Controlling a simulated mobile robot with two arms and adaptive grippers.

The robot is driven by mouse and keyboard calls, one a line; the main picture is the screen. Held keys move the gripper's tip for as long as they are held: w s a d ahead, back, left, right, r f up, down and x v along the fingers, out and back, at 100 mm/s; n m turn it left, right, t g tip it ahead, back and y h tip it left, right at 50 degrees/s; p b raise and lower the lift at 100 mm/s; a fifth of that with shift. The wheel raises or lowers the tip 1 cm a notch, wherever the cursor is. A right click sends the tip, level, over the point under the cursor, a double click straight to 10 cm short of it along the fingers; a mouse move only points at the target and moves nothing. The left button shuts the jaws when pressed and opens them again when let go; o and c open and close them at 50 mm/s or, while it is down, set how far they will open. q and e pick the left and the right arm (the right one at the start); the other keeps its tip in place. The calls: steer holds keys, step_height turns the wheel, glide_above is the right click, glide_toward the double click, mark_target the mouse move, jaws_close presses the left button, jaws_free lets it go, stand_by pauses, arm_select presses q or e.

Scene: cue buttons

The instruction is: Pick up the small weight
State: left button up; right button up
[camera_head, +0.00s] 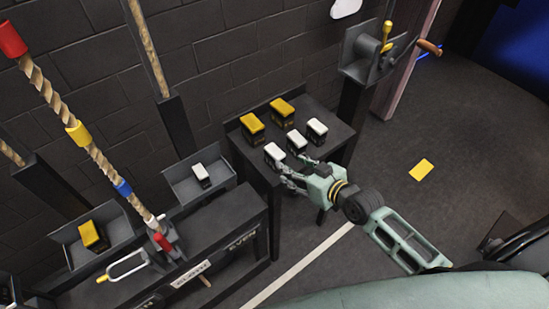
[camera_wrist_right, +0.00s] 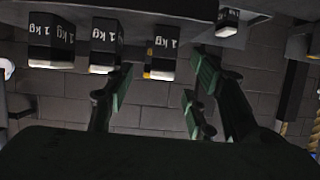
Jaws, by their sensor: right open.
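Several small dark weights with white tops stand on the dark table; one is the nearest white-topped weight (camera_head: 274,152), beside a middle one (camera_head: 297,141) and a far one (camera_head: 317,127). In the right wrist view, upside down, weights marked 1 kg (camera_wrist_right: 104,45) hang in a row along the top. My right gripper (camera_head: 291,172) is open at the table's front edge, close to the nearest white-topped weights. In the right wrist view its spread fingers (camera_wrist_right: 158,88) hold nothing, with one 1 kg weight (camera_wrist_right: 162,50) between and beyond them. My left gripper is not in view.
Two yellow-topped weights (camera_head: 252,122) (camera_head: 282,107) stand behind on the table (camera_head: 262,180). A left tray holds another white-topped weight (camera_head: 202,172); a farther-left tray holds a yellow-topped one (camera_head: 93,235). A crank stand (camera_head: 372,55) is at the right. The floor at right is mostly clear.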

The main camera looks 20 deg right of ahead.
mark_target(282, 160)
steer(key=x, duration=0.2)
steer(key=p+x, duration=0.1)
steer(key=x, duration=0.3)
steer(key=shift+w+a+r, duration=0.15)
steer(key=shift+a+r, duration=0.05)
steer(key=shift+a, duration=0.2)
steer(key=shift+w+a+f, duration=0.25)
steer(key=shift+w+f, duration=0.1)
steer(key=shift+w, duration=0.25)
jaws_close()
steer(key=shift+w+r, duration=0.1)
steer(key=shift+r, duration=0.1)
